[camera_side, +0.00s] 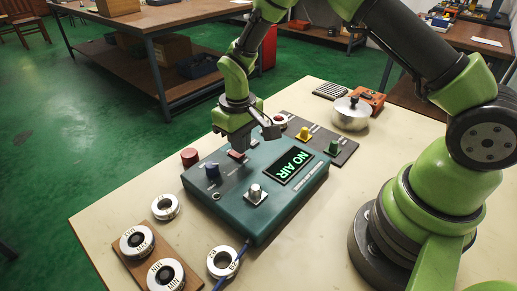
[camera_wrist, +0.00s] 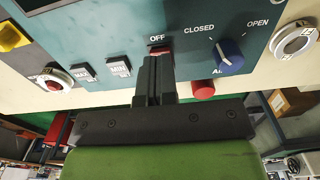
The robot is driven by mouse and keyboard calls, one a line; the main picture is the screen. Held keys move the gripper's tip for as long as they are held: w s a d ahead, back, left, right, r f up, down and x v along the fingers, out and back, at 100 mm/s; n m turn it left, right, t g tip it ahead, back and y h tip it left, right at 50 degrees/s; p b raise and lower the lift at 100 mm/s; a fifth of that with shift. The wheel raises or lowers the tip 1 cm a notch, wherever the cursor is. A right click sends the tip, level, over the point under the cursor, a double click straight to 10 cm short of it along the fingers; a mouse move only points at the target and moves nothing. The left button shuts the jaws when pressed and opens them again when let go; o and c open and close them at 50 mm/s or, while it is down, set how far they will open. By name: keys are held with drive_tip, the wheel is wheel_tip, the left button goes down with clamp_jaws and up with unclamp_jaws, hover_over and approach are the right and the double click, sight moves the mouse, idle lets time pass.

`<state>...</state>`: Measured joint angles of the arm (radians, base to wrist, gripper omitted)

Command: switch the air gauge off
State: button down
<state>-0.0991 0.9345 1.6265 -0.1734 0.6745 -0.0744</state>
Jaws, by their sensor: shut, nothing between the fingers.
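The air gauge (camera_side: 255,215) is a teal box on the bench, its lit green display (camera_side: 289,166) reading NO AIR. A red switch (camera_wrist: 160,52) sits beside the OFF label in the wrist view, partly hidden by my fingers. My gripper (camera_wrist: 158,62) is shut and empty, with its fingertips at the switch. I cannot tell whether they touch it. In the side view my gripper (camera_side: 238,148) points down at the box's far edge, over the switch. A blue air knob (camera_wrist: 230,57) stands beside it, its white pointer line towards CLOSED.
A red cylinder (camera_side: 190,157) stands close behind the box. A dark panel (camera_side: 316,135) with coloured knobs adjoins it, near a silver lidded pot (camera_side: 351,114). Rings lie front left, some on a wooden board (camera_side: 139,262). The bench's left side is mostly clear.

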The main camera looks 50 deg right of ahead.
drive_tip(key=shift+f, duration=0.9)
idle(0.5)
drive_tip(key=shift+r, duration=3.5)
drive_tip(key=shift+r, duration=0.3)
drive_tip(key=s+r+m+t+y, duration=0.15)
drive_tip(key=s+r, duration=0.25)
drive_tip(key=r, duration=0.4)
drive_tip(key=s+r+m+t, duration=0.1)
drive_tip(key=s+r+t, duration=0.1)
drive_tip(key=s+r, duration=0.35)
drive_tip(key=s+r+m+t, duration=0.1)
drive_tip(key=s+r+t, duration=0.2)
drive_tip(key=s, duration=0.8)
wheel_tip(320, 180, up, 3)
drive_tip(key=shift+s+d+f+t, duration=0.15)
drive_tip(key=shift+d+f+t, duration=0.05)
drive_tip(key=shift+d+t, duration=0.2)
